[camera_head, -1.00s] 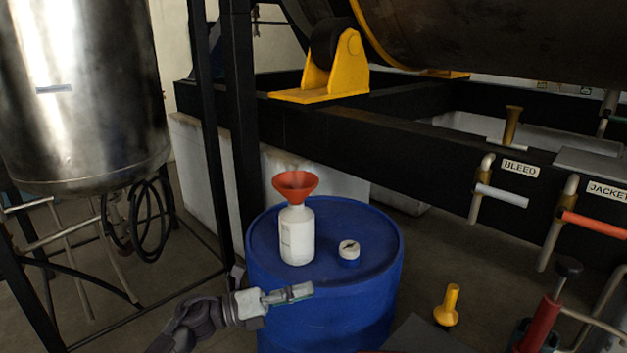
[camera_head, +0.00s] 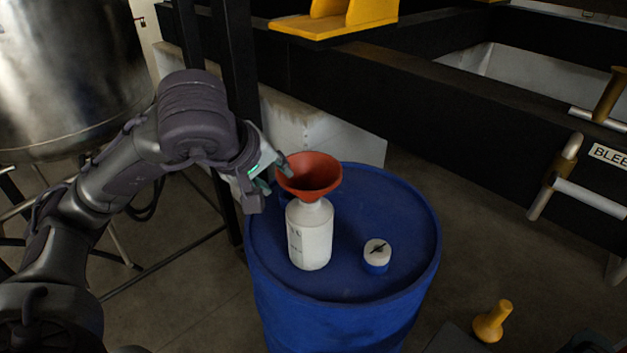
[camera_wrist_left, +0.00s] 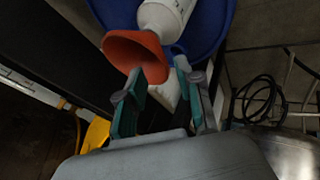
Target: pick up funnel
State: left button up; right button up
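The red-orange funnel (camera_head: 313,174) sits upright in the neck of a white bottle (camera_head: 312,238), its wide mouth up. The bottle stands on the blue drum (camera_head: 347,285). My left gripper (camera_head: 272,176) is at the left side of the funnel's rim, with its fingers apart. In the left wrist view, the funnel (camera_wrist_left: 128,48) lies at and in front of the fingertips (camera_wrist_left: 158,72). I cannot tell whether a finger touches the rim. My right gripper is not in view.
A small white and blue gauge-like object (camera_head: 376,256) stands on the drum, right of the bottle. A black frame post (camera_head: 236,110) rises close behind my left gripper. A yellow object (camera_head: 492,321) is at the lower right.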

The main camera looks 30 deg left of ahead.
aim_at(294, 187)
pick_arm(q)
jog(key=p+x, duration=0.1)
jog(key=x, duration=0.4)
jog(key=p+x, duration=0.1)
jog(key=x, duration=0.4)
jog(key=shift+w+d+r, duration=0.1)
jog(key=shift+w+r, duration=0.05)
jog(key=shift+w, duration=0.2)
jog(key=shift+w+f, duration=0.15)
jog(key=shift+f, duration=0.05)
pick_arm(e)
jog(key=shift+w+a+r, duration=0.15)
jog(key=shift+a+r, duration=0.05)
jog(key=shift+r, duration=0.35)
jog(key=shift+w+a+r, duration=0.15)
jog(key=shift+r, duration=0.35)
pick_arm(q)
grip_shut()
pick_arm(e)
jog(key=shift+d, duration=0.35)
